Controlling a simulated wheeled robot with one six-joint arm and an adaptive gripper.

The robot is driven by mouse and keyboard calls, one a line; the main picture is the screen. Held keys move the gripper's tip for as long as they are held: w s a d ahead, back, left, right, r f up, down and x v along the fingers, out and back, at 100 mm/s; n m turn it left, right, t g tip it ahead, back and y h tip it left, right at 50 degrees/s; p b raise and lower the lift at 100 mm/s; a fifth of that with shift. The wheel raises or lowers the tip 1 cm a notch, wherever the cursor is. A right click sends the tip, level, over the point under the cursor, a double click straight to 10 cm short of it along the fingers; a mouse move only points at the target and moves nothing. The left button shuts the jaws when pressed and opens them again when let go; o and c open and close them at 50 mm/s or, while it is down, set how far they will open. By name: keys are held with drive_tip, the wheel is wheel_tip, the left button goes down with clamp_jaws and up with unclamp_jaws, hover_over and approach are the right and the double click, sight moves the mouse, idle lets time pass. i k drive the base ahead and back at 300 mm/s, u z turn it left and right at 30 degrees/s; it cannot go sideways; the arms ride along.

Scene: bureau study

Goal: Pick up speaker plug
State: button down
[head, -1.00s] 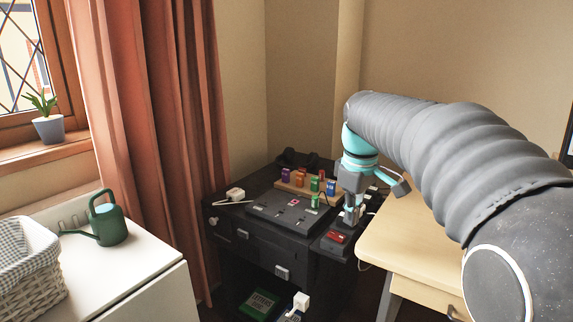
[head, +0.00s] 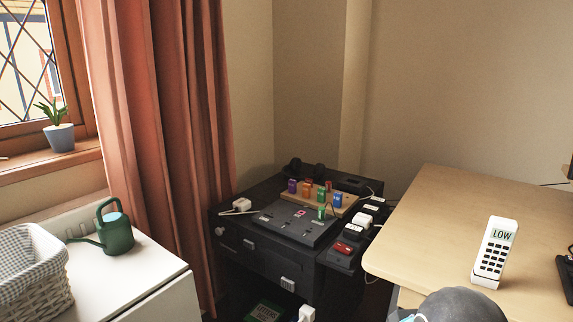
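Several plug-like pieces show around the black cabinet, and I cannot tell which is the speaker plug. A white plug (head: 362,220) sits on the dark strip (head: 340,259) along the cabinet's right side, near a red piece (head: 343,247). Another white plug (head: 241,204) lies at the cabinet's left edge. A white piece (head: 306,313) shows low in front, cut by the picture's bottom edge. My gripper's fingers are out of view. Only a grey arm part and a bit of teal show at the bottom, so what the gripper holds is hidden.
The black cabinet (head: 262,262) stands in the corner, with a wooden block of coloured pieces (head: 328,209) on top. A wooden desk (head: 430,225) with a white handset (head: 494,252) is at right. A green watering can (head: 115,233) and basket (head: 35,272) stand at left.

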sight(374, 210)
drive_tip(key=u, duration=0.45)
drive_tip(key=k, duration=0.55)
drive_tip(key=u, duration=0.2)
drive_tip(key=i, duration=1.25)
drive_tip(key=z, duration=0.7)
